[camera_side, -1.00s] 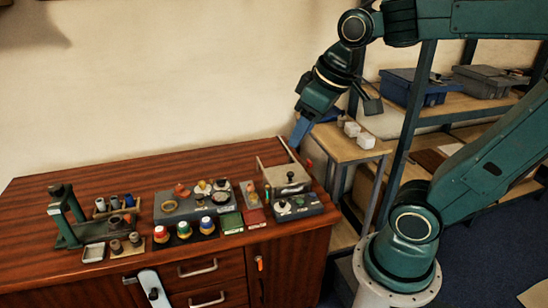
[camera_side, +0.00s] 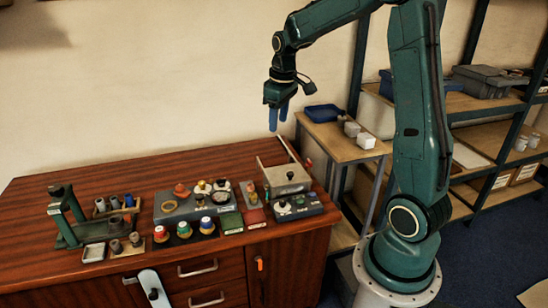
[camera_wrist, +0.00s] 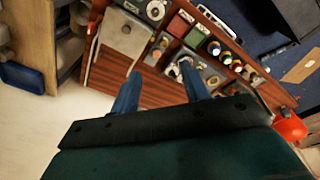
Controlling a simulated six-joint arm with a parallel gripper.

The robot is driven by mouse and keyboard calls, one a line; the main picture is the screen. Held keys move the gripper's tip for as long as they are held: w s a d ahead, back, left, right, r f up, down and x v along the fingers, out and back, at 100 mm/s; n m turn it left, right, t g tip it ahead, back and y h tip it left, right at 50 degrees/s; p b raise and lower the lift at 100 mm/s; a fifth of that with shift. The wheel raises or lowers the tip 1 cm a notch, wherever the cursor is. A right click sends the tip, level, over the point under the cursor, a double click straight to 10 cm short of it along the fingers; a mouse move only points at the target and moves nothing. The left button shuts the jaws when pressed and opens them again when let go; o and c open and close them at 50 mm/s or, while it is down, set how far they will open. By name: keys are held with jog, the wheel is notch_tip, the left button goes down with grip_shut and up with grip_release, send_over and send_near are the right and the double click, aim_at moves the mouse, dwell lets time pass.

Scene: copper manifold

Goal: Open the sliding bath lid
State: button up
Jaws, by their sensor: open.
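The bath is a grey box (camera_side: 288,187) at the back right of the wooden bench. Its flat lid (camera_side: 285,174) carries a small dark knob and covers the top. The lid also shows in the wrist view (camera_wrist: 120,35), at the upper left. My gripper (camera_side: 278,118) is open and empty, with blue fingers pointing down. In the side view it hangs well above the bench, over the bath area and apart from it. In the wrist view the open fingers (camera_wrist: 158,72) spread below the bench items.
A control box (camera_side: 297,206) with knobs stands in front of the bath. A thin rod (camera_side: 286,149) leans behind it. Green (camera_side: 231,222) and red (camera_side: 255,217) pads and a grey fixture block (camera_side: 180,206) lie to the left. A side table (camera_side: 343,146) stands right.

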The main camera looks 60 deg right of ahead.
jog(key=g, duration=0.1)
send_over(290, 173)
notch_tip(290, 173, down, 11)
jog(key=shift+y, duration=0.4)
notch_tip(290, 173, down, 14)
jog(key=shift+r, duration=0.15)
jog(key=shift+c, duration=0.3)
grip_shut()
